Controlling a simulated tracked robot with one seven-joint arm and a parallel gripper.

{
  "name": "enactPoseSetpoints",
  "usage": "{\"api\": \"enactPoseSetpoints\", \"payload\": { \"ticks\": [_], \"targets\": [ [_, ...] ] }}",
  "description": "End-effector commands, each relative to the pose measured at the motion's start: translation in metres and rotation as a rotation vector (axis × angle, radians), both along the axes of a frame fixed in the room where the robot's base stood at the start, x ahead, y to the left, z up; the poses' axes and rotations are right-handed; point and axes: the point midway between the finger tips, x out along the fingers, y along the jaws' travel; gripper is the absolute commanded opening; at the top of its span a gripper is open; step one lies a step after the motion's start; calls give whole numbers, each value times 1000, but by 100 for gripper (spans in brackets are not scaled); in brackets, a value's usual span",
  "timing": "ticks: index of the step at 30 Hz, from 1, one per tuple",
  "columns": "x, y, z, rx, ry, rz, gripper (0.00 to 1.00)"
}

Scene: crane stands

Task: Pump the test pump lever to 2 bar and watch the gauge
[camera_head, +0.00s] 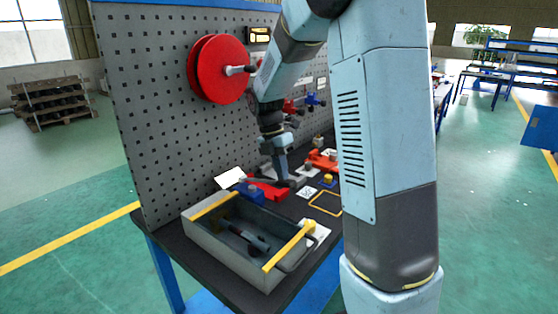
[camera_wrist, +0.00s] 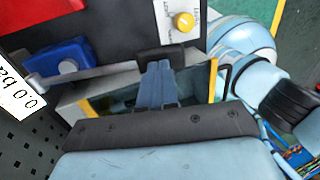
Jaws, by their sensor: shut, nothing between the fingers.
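The test pump shows as a blue block (camera_wrist: 58,62) at the left of the wrist view and as a blue block (camera_head: 250,191) behind the grey tray in the head view. Its grey lever (camera_wrist: 95,77) runs from the block to a black end (camera_wrist: 161,54). My gripper (camera_wrist: 158,72) is shut and empty, with its fingertips at that black end; I cannot tell whether they touch. In the head view my gripper (camera_head: 282,180) points down beside the pump. The white gauge display (camera_wrist: 22,92) appears to read 0.0 bar; in the head view its panel (camera_head: 230,178) is unreadable.
A grey tray (camera_head: 232,252) with yellow-edged rims and dark tools inside stands at the bench's front. A perforated panel (camera_head: 150,120) with a red disc (camera_head: 217,69) rises behind. A yellow knob (camera_wrist: 184,22) on a white plate and a red part (camera_wrist: 45,5) are near the gripper.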

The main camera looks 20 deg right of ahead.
Motion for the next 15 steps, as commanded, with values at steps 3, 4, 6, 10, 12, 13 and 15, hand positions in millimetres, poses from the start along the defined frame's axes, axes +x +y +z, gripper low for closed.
{"api": "enactPoseSetpoints", "payload": {
  "ticks": [3, 4, 6, 10, 12, 13, 15],
  "targets": [
    [-1, 0, -4, 0, 0, 0, 0],
    [-1, -1, -4, 0, 0, 0, 0],
    [-1, -1, -5, 0, 0, 1, 0],
    [-1, -1, -4, 0, 0, 1, 0],
    [-1, -1, -4, 0, 0, 1, 0],
    [-1, -1, -4, 1, -1, 0, 0],
    [-2, -1, -6, 5, -5, 0, 0]
  ]
}}
